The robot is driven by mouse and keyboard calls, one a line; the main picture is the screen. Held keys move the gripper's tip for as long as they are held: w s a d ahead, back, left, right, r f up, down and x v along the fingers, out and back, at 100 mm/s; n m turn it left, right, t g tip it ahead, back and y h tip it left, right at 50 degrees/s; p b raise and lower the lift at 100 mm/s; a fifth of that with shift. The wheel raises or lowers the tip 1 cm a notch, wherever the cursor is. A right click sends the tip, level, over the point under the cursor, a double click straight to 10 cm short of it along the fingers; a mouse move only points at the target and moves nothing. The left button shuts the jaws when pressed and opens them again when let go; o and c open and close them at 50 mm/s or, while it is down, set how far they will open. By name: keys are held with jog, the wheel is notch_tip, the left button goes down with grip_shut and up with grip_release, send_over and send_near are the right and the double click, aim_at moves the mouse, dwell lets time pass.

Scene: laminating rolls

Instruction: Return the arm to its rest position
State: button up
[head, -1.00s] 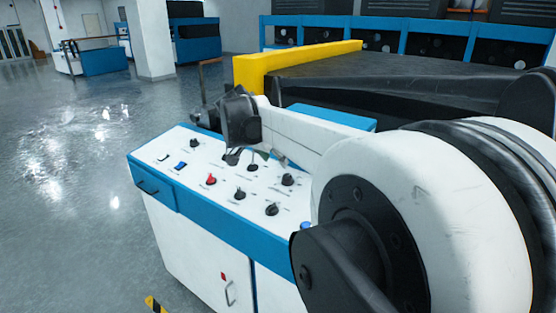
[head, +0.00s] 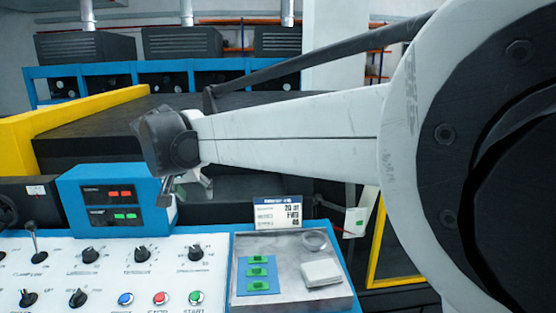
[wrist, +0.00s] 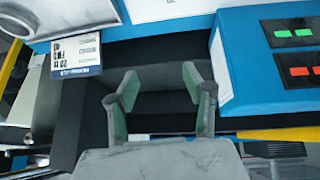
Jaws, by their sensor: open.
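My white arm (head: 290,130) reaches across the head view from the right, above the control panel. My gripper (head: 183,188) hangs at its left end, beside the blue display box, partly hidden by the dark wrist. In the wrist view my gripper (wrist: 163,84) has its two grey-green fingers apart, with nothing between them. Behind them are a dark surface, the blue display box (wrist: 265,20) and a printed label card (wrist: 78,55).
The white control panel (head: 60,260) carries knobs, a lever and coloured buttons. A metal tray (head: 290,293) at its right holds a white block (head: 321,273), a ring and a blue card with green pieces. A label card (head: 277,213) stands behind it. A yellow beam (head: 60,120) is at left.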

jog(key=s+d, duration=0.6)
jog(key=d, duration=0.8)
jog(key=s+d, duration=0.5)
jog(key=d, duration=0.8)
jog(key=s+d+f, duration=0.4)
jog(key=s+d, duration=0.3)
jog(key=s, duration=0.2)
jog(key=s+d+f+m, duration=0.1)
jog(key=s+d+f, duration=0.4)
jog(key=s+d, duration=0.2)
jog(key=shift+s+f+p, duration=0.15)
jog(key=shift+s+p, duration=0.3)
jog(key=shift+s, duration=0.7)
